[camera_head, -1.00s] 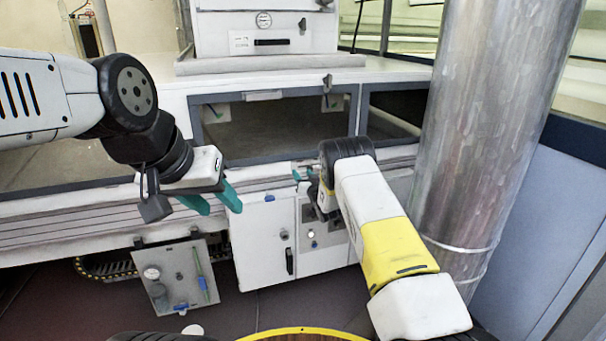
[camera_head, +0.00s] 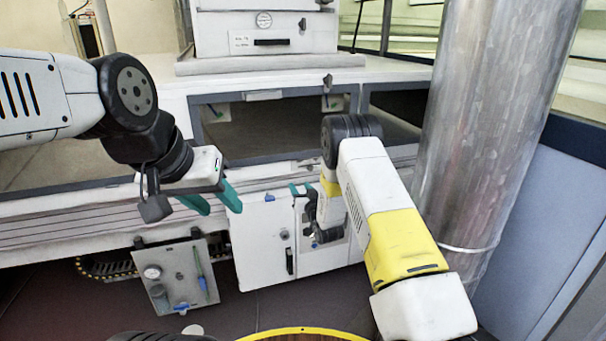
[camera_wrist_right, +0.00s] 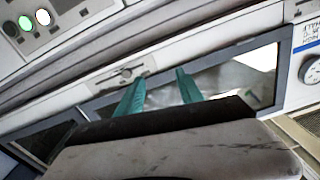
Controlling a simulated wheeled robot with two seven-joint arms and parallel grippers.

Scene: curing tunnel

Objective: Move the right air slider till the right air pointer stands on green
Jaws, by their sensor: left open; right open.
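A small slotted plate with a round knob (camera_wrist_right: 125,73) sits on the pale rail in the right wrist view. It may be the right air slider, but I cannot read a label on it. The plate also shows on the rail (camera_head: 307,164) in the head view. My right gripper (camera_head: 300,189) is open just below the rail. Its teal fingers (camera_wrist_right: 160,84) show apart in the wrist view, with nothing visible between them. I cannot make out the right air pointer or a green mark. My left gripper (camera_head: 218,199) is open and empty at the left, before the rail.
A white cabinet (camera_head: 263,235) stands below the rail. A thick metal column (camera_head: 495,130) stands at right. A gauge panel (camera_head: 180,276) is low at left.

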